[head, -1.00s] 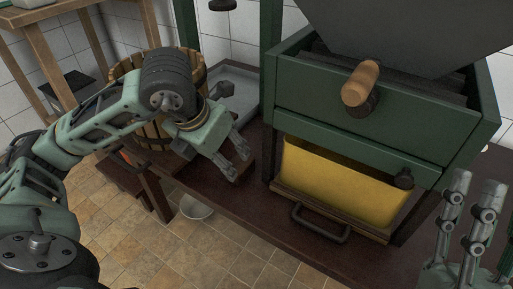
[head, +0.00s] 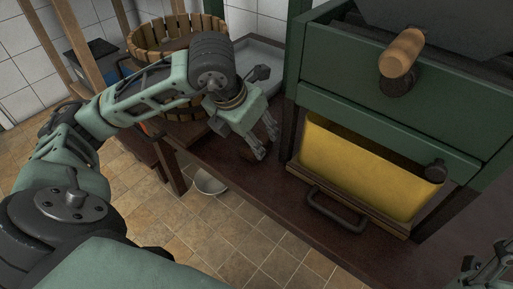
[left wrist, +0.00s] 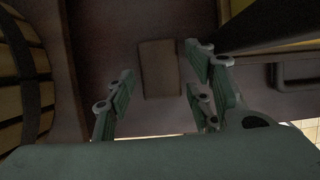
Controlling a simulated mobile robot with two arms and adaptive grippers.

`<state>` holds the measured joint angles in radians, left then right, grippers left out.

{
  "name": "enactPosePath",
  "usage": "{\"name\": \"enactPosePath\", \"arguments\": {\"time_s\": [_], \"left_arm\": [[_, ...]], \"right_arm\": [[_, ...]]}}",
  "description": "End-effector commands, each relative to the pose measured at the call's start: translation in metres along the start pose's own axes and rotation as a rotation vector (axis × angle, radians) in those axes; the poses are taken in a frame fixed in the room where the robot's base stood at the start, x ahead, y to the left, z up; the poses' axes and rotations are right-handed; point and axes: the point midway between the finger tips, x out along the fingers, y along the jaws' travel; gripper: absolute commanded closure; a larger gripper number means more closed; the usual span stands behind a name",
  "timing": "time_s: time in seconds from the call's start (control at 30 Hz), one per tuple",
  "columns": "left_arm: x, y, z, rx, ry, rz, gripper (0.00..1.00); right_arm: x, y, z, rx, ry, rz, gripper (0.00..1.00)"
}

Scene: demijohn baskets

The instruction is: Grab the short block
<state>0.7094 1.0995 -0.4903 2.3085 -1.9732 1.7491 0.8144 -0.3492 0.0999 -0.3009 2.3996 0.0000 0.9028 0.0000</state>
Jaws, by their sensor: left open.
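The short block (left wrist: 159,58) is a small brown block on the dark red-brown bench, seen from above in the left wrist view.
A green press with a wooden-handled knob (head: 401,52) and a yellow bin (head: 350,165) stands right of my left gripper. A slatted wooden basket (head: 150,40) and a grey tray (head: 262,55) are behind it. A white bowl (head: 210,183) is on the tiled floor.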

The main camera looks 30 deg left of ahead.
Motion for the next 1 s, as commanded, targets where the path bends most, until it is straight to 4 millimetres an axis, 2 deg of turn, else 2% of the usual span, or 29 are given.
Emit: {"name": "enactPosePath", "arguments": {"time_s": [0.03, 0.1, 0.4, 0.83, 1.0], "left_arm": [[0.0113, -0.0002, -0.0015, -0.001, 0.002, -0.001, 0.52], [0.0171, -0.0004, -0.0008, -0.001, 0.0, -0.001, 0.52], [0.0201, -0.0001, 0.0004, 0.0, -0.002, 0.0, 0.52], [0.0199, 0.0, 0.0004, 0.0, -0.002, 0.0, 0.88], [0.0197, 0.0001, 0.0006, 0.0, -0.002, 0.0, 0.9]], "right_arm": [[-0.0067, 0.0001, 0.0015, 0.0, -0.001, 0.0, 0.6], [-0.0085, 0.0002, 0.002, 0.0, -0.001, 0.0, 0.6], [-0.0082, 0.0002, 0.0021, -0.001, -0.003, 0.0, 0.6], [-0.0082, 0.0001, 0.0023, 0.0, -0.003, 0.0, 0.6], [-0.0082, 0.0001, 0.0023, 0.0, -0.003, 0.0, 0.6]]}}
